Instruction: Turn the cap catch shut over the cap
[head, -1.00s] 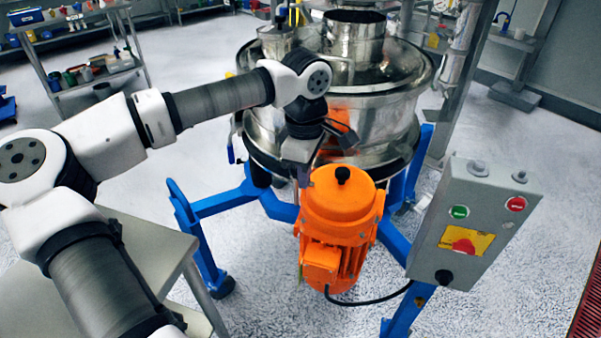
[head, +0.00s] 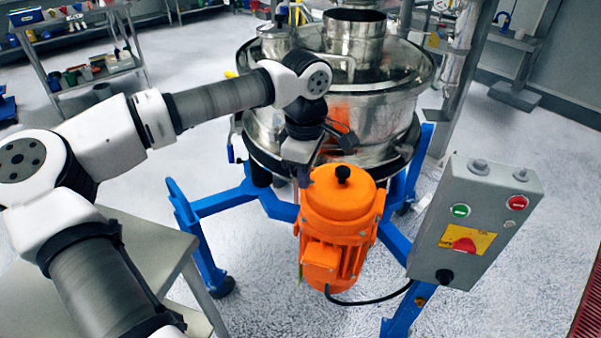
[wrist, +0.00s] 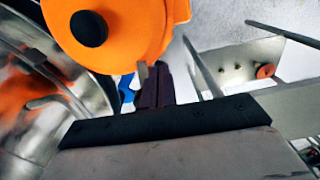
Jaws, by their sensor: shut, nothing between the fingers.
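My gripper (head: 302,180) points down between the steel sifter (head: 375,120) and the orange motor (head: 340,205) in the head view. Its tips are partly hidden by the motor. In the wrist view my shut, empty fingers (wrist: 152,86) show dark beside the orange motor (wrist: 120,30). A small steel capped port (head: 277,40) stands on the sifter's lid, left of the wide central inlet (head: 354,35), behind my arm. I cannot make out for sure which part is the cap catch or how it is turned. My gripper is well below this port and apart from it.
The motor has a black knob (head: 343,172) on top. Blue frame legs (head: 220,203) spread around the sifter. A grey control box (head: 475,220) stands at right, and a grey table (head: 150,250) at left.

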